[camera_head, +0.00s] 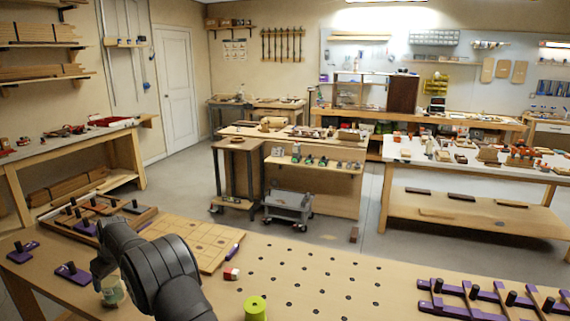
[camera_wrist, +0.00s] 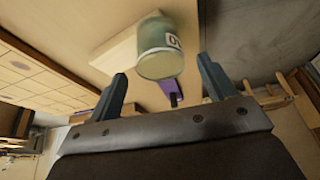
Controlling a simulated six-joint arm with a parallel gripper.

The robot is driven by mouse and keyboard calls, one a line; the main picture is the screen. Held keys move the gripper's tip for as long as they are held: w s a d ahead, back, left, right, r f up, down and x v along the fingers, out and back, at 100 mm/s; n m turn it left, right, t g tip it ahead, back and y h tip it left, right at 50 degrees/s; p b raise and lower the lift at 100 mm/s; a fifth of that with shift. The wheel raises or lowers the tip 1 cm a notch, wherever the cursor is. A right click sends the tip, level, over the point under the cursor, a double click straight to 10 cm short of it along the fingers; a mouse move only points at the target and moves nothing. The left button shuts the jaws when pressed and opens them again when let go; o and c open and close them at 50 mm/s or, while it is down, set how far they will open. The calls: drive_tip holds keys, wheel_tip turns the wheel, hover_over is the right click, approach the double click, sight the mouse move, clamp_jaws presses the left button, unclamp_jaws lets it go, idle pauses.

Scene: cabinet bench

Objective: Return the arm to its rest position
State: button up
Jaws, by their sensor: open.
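My gripper (camera_wrist: 161,67) is open in the wrist view, with its two blue-grey fingers spread apart and nothing between them. A greenish jar (camera_wrist: 160,50) with a white label stands just beyond the fingertips, apart from both fingers as far as I can tell. In the head view the jar (camera_head: 111,292) shows at the lower left, beside my dark arm, on the wooden bench top (camera_head: 60,294). My arm reaches over the bench's left part, and its links largely hide the gripper there.
A tan grid board (camera_head: 200,236) and a wooden tray with dark pegs (camera_head: 145,217) lie behind the arm. A lime-green cylinder (camera_head: 255,308), a red-and-white block (camera_head: 231,273) and purple clamps (camera_head: 480,295) are on the bench. The perforated middle (camera_head: 320,270) is mostly clear.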

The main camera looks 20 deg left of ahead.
sight(111, 284)
drive_tip(key=x, duration=0.4)
drive_tip(key=shift+a+f, duration=0.15)
drive_tip(key=shift+f, duration=0.25)
wheel_tip(111, 284, up, 5)
drive_tip(key=shift+w+f, duration=0.1)
drive_tip(key=shift+w, duration=0.05)
drive_tip(key=w+d+r, duration=0.7)
drive_tip(key=d, duration=0.3)
drive_tip(key=d+f+m+t, duration=0.1)
drive_tip(key=d+f+m, duration=0.2)
drive_tip(key=d, duration=1)
drive_tip(key=shift+s+f, duration=0.5)
drive_tip(key=shift+f, duration=0.65)
